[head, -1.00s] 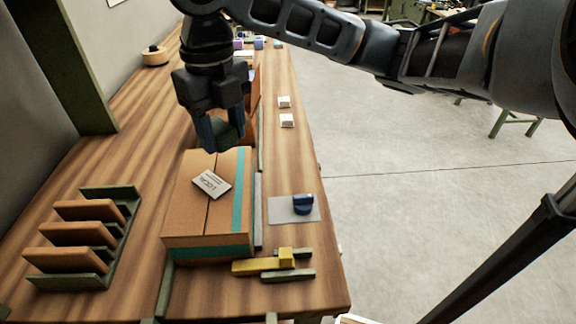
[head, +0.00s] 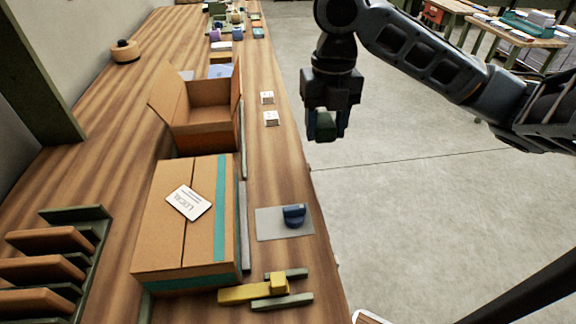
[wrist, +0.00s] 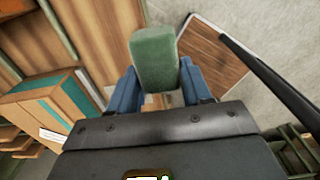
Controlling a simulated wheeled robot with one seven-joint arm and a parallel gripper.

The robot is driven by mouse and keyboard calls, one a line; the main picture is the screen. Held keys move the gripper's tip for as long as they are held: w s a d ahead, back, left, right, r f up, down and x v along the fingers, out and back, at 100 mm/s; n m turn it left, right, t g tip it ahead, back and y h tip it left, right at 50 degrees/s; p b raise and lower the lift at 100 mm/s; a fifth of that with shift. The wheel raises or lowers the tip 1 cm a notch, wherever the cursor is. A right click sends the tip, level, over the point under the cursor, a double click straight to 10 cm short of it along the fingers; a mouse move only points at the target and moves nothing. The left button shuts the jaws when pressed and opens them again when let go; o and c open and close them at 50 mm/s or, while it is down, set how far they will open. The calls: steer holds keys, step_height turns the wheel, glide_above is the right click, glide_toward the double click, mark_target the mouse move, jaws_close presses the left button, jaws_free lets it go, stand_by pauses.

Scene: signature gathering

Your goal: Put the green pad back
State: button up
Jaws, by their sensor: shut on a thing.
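The green pad (head: 324,125) is a small dark green block held between the blue fingers of my gripper (head: 326,130). In the wrist view the green pad (wrist: 153,55) stands out beyond the two fingers, lighter green on top. My gripper is shut on it and hangs in the air over the floor, to the right of the table's right edge in the head view. A dark blue object (head: 293,215) sits on a thin grey plate (head: 270,224) near that edge, below and left of my gripper in the picture.
A taped carton (head: 165,235) with a white label and an open carton (head: 205,125) stand on the wooden table. White blocks (head: 271,118), a yellow tool (head: 250,292) and a slotted rack (head: 75,214) are also there. A wood-topped piece (wrist: 210,60) shows beside the table.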

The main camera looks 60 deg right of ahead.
steer(key=p, duration=0.1)
glide_above(285, 180)
step_height(285, 180, down, 5)
steer(key=shift+r, duration=0.15)
steer(key=shift+a+f+p, duration=0.1)
steer(key=shift+f+p, duration=0.35)
steer(key=shift+f, duration=1.6)
steer(key=shift+f, duration=0.2)
steer(key=o, duration=0.9)
steer(key=shift+r, duration=0.1)
steer(key=shift+o, duration=0.2)
steer(key=shift+r, duration=0.1)
step_height(285, 180, up, 12)
